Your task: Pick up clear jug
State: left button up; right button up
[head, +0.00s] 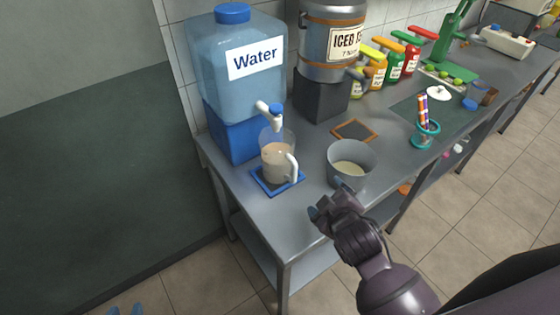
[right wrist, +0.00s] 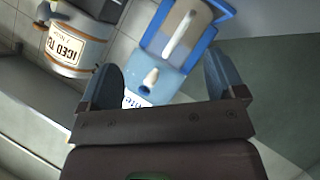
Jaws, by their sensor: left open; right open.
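The clear jug (head: 277,160) holds a milky beige liquid and has a white handle on its right side. It stands upright on a blue-rimmed mat (head: 262,187) under the water dispenser's tap (head: 271,115). In the right wrist view the jug (right wrist: 197,28) shows ahead of the fingers, its handle facing me. My right gripper (head: 328,199) is open and empty, in front of and to the right of the jug, apart from it. Only the fingertips of my left gripper (head: 125,310) show at the bottom left edge, apart and empty.
A grey pot (head: 351,168) with pale liquid stands right of the jug, close to my right gripper. The blue water dispenser (head: 232,75) is behind the jug, with the iced tea urn (head: 333,40) beside it.

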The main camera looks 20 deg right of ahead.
aim_at(290, 159)
jog(key=w+a+n+t, duration=0.1)
jog(key=w, duration=0.4)
jog(key=w+a+n+t+y, duration=0.1)
jog(key=w+a, duration=0.1)
jog(key=w, duration=0.3)
jog(key=w+a+n, duration=0.2)
jog(key=w, duration=0.2)
jog(key=shift+w+f+t+y, duration=0.15)
jog(key=shift+w+t+y, duration=0.25)
